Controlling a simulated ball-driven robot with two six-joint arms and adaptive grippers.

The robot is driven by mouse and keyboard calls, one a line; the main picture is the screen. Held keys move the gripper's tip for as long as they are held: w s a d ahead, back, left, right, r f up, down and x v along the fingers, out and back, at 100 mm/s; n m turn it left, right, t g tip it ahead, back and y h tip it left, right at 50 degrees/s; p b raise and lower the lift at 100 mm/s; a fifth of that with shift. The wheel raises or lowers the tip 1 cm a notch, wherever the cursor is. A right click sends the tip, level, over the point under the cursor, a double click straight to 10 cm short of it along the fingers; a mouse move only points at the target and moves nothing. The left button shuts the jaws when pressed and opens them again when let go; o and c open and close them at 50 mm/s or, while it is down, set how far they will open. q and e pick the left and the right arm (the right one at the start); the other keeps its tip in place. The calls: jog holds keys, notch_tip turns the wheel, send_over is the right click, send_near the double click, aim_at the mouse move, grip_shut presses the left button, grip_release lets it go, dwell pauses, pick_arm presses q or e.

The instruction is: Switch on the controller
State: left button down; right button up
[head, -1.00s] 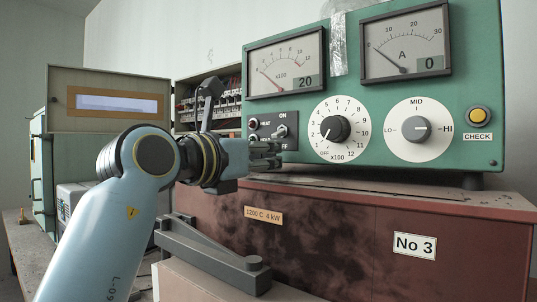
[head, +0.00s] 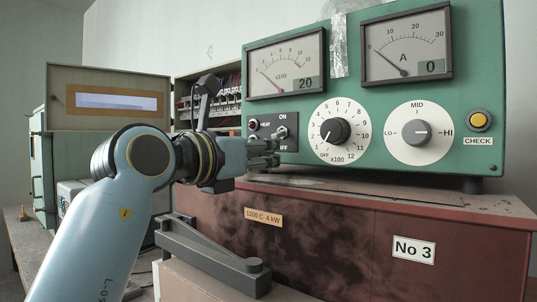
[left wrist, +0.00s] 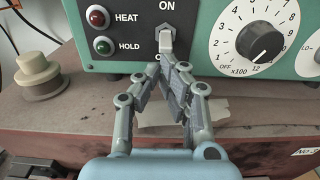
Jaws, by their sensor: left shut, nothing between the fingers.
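The controller (head: 365,105) is a green box with two dial meters and two round knobs. Its metal toggle switch (head: 282,131) is at the lower left of the panel, between the ON and OFF labels. In the left wrist view the toggle (left wrist: 166,43) appears to point down, toward the partly hidden OFF label. My left gripper (head: 277,151) is shut and empty, in front of the panel just below the toggle. Its fingertips (left wrist: 167,59) are close under the lever; I cannot tell whether they touch. My right gripper is not in view.
The controller stands on a brown furnace body (head: 320,235) marked No 3. A red HEAT lamp (left wrist: 97,17) and a green HOLD lamp (left wrist: 103,46) sit left of the toggle. A cream round knob-like object (left wrist: 37,76) stands at the left. A grey handle bar (head: 215,255) is below my arm.

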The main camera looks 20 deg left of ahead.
pick_arm(q)
jog(key=shift+s+a+r+p, duration=0.15)
jog(key=shift+s+r+p, duration=0.2)
jog(key=shift+r+p, duration=0.45)
jog(key=shift+f, duration=0.25)
jog(key=shift+s+a, duration=0.1)
jog(key=shift+s, duration=0.2)
jog(key=v, duration=0.7)
